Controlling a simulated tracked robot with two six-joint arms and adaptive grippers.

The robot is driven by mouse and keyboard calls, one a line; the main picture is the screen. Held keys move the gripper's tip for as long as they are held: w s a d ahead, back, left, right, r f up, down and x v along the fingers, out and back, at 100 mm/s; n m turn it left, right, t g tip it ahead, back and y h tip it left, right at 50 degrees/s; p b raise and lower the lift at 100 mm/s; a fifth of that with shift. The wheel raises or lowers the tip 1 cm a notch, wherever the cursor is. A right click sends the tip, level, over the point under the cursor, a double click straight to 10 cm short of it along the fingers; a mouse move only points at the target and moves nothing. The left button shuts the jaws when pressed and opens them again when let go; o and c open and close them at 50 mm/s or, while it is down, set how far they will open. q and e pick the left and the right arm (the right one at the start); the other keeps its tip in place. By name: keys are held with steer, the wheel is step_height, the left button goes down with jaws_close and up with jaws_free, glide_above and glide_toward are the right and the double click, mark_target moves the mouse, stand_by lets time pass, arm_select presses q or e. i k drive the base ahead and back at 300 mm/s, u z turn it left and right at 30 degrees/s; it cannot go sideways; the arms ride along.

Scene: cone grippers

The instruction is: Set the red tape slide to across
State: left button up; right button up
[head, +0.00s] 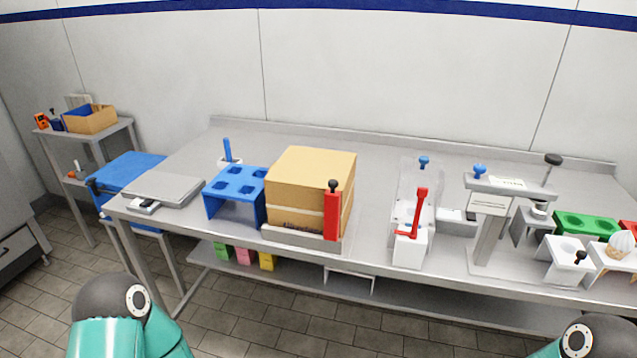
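A red upright piece with a black knob (331,213), which looks like the red tape slide, stands at the front right corner of a tan cardboard box (305,180). The box has a pale band round its lower part and rests on a low grey base (290,238) near the table's front edge. The red piece is upright against the box. Neither gripper is in view; only teal and dark parts of my two arms show at the bottom left and bottom right corners, well in front of the table.
A white fixture with a red lever (415,215) stands right of the box. A blue holed stand (236,190) is close on its left. A grey stand with a blue knob (484,215) is further right. Bare table (375,205) lies between box and red lever.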

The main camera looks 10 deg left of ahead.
mark_target(332, 197)
steer(key=z, duration=1)
steer(key=i, duration=0.15)
steer(key=u, duration=2.7)
steer(key=k, duration=0.8)
steer(key=z, duration=0.25)
steer(key=k, duration=0.25)
steer(key=z, duration=3.25)
steer(key=k, duration=0.1)
steer(key=u, duration=1.6)
steer(key=i, duration=1)
steer(key=u, duration=0.05)
